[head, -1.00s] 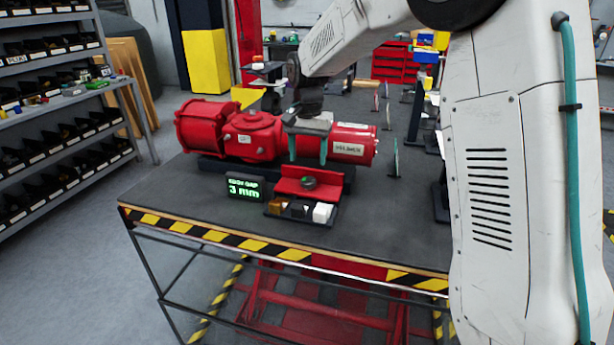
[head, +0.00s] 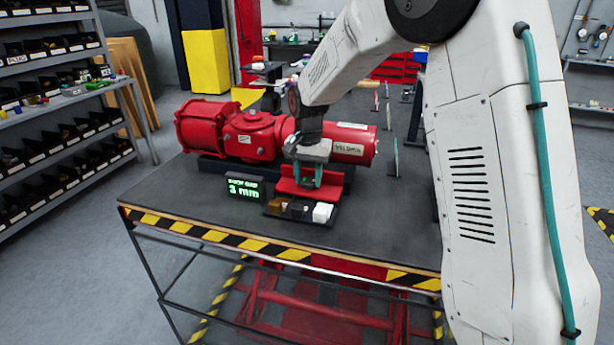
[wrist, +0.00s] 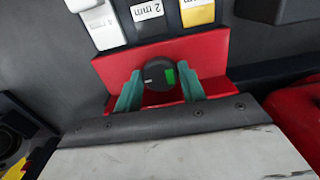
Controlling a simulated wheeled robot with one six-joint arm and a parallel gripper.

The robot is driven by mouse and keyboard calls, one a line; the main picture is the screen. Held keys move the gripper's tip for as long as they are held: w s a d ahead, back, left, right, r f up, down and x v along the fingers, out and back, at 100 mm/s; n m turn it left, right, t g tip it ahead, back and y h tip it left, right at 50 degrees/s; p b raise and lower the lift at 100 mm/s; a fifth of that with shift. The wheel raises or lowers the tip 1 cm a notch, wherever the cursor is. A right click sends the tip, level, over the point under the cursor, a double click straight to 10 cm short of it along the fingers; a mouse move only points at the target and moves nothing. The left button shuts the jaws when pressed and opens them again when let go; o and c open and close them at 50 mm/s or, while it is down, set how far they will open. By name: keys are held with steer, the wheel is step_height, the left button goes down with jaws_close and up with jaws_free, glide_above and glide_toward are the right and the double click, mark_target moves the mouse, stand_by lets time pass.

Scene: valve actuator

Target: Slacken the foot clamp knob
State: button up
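The foot clamp knob (wrist: 158,74) is a round black knob with a green mark, on a red bracket (wrist: 208,55) in the wrist view. My gripper (wrist: 160,80) has its two teal fingers on either side of the knob, with a gap showing at each side. In the head view my gripper (head: 306,182) is over the red bracket (head: 333,185), pointing down, and hides the knob there. The red valve actuator (head: 250,137) lies behind it on the bench. A small display (head: 244,187) reads 3 mm.
A dark tray (head: 278,213) with brown, black and white labelled blocks stands just in front of the bracket. The bench (head: 385,220) is clear to the right.

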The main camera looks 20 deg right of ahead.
mark_target(308, 180)
steer(key=shift+n, duration=2.3)
steer(key=o, duration=1)
steer(key=shift+r, duration=3.9)
